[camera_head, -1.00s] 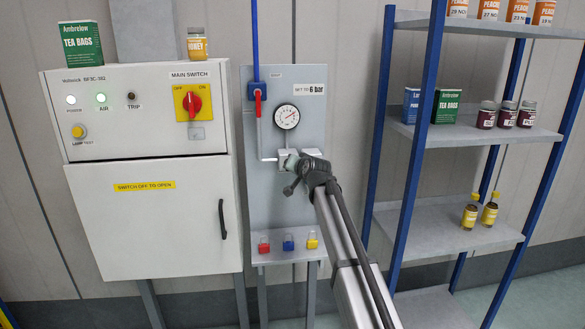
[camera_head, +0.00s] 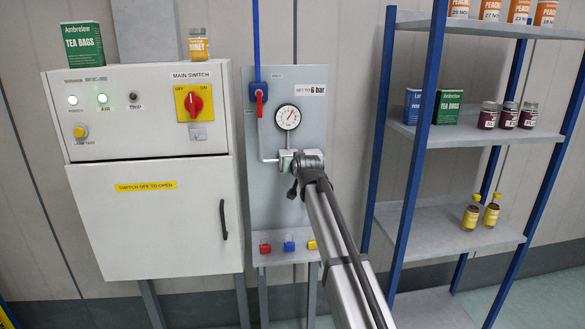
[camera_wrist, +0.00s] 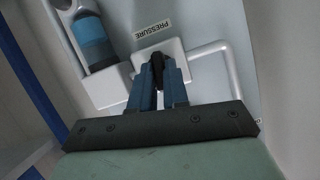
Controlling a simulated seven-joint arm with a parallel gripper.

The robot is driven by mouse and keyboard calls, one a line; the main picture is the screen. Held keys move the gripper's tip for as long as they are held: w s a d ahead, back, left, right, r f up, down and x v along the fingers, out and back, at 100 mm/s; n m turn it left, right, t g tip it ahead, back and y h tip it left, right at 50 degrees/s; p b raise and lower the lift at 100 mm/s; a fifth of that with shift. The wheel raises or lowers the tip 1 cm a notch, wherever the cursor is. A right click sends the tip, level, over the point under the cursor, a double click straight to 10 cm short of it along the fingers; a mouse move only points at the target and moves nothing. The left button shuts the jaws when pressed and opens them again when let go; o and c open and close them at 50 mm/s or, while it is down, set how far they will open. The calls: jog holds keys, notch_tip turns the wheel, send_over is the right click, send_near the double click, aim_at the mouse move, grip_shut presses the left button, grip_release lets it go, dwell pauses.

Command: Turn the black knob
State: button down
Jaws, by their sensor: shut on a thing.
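The black knob (camera_wrist: 157,66) shows in the wrist view below the PRESSURE label (camera_wrist: 152,28), between the two blue fingers of my gripper (camera_wrist: 158,76). The fingers are shut on it from both sides, and only part of the knob shows. In the head view my gripper (camera_head: 297,162) reaches the grey panel (camera_head: 310,100) just below the round gauge (camera_head: 287,117), and the knob is hidden behind it. The gauge's needle points up and to the right. A label on the panel reads SET TO 6 bar.
A red-handled valve (camera_head: 259,96) is left of the gauge. Red, blue and yellow padlocks (camera_head: 289,246) sit on a small ledge below. A white cabinet (camera_head: 150,220) with a red main switch (camera_head: 193,104) stands left; a blue-framed shelf (camera_head: 450,140) stands right.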

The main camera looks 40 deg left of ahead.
jog(key=c, duration=1.1)
grip_release()
jog(key=v, duration=1.4)
